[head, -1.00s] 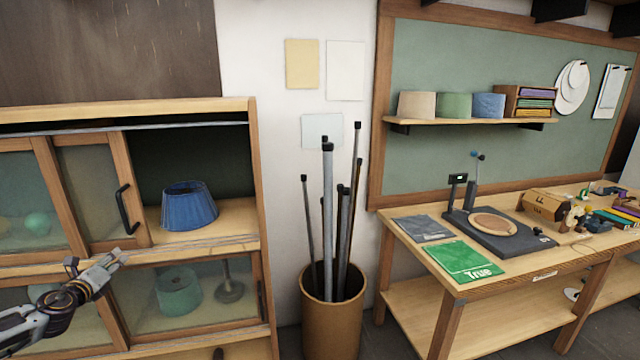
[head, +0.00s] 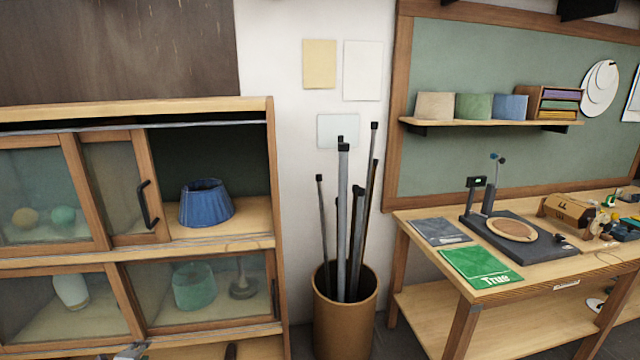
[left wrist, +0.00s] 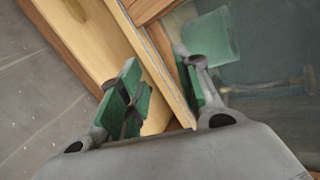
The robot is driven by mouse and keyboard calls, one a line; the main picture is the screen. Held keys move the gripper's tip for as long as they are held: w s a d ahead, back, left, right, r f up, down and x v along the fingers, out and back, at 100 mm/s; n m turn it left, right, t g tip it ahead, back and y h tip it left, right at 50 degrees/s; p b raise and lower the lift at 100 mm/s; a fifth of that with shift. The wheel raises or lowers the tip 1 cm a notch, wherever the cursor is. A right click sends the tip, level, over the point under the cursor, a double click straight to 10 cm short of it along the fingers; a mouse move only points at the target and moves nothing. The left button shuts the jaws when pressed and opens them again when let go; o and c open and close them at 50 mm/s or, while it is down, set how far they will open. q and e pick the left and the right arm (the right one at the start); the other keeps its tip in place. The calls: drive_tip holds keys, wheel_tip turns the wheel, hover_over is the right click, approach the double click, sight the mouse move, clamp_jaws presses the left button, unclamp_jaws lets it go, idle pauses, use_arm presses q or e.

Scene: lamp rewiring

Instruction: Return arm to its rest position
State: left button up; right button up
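My left gripper (head: 130,352) shows only as a small grey part at the bottom edge of the head view, low in front of the cabinet. In the left wrist view its two green-padded fingers (left wrist: 160,88) stand apart with nothing held between them. The cabinet's wooden edge and a glass pane show beyond the fingers; I cannot tell the exact gap. My right gripper is in neither view.
A wooden cabinet (head: 200,244) with sliding glass doors fills the left; a blue lampshade (head: 206,203) sits in its open upper part. A bin (head: 345,320) of poles stands beside it. A workbench (head: 420,245) is at the right.

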use_arm(q)
drive_tip(key=s+d+f+n+g+h, duration=0.1)
drive_tip(key=s+d+f+n+g, duration=0.2)
drive_tip(key=s+f, duration=0.5)
drive_tip(key=s+d+f+n, duration=0.2)
drive_tip(key=s+d+f, duration=0.45)
drive_tip(key=f, duration=0.45)
drive_tip(key=s+d+f+n+g+h, duration=0.1)
drive_tip(key=s+d+f+n+g, duration=0.2)
drive_tip(key=s+f, duration=0.5)
drive_tip(key=s+d+f+n+g+h, duration=0.1)
drive_tip(key=s+d+f, duration=0.3)
drive_tip(key=s+d, duration=0.4)
drive_tip(key=s+d+f+n+g+h, duration=0.1)
drive_tip(key=s+d+f+n, duration=0.2)
drive_tip(key=s+d, duration=0.6)
drive_tip(key=s+d+f+n+g, duration=0.1)
drive_tip(key=s+d+f+n, duration=0.1)
drive_tip(key=s+d+f, duration=0.5)
drive_tip(key=s+d, duration=0.2)
drive_tip(key=s, duration=0.2)
drive_tip(key=shift+f+g+h, duration=0.15)
drive_tip(key=shift+g+h, duration=0.25)
drive_tip(key=shift+s, duration=0.15)
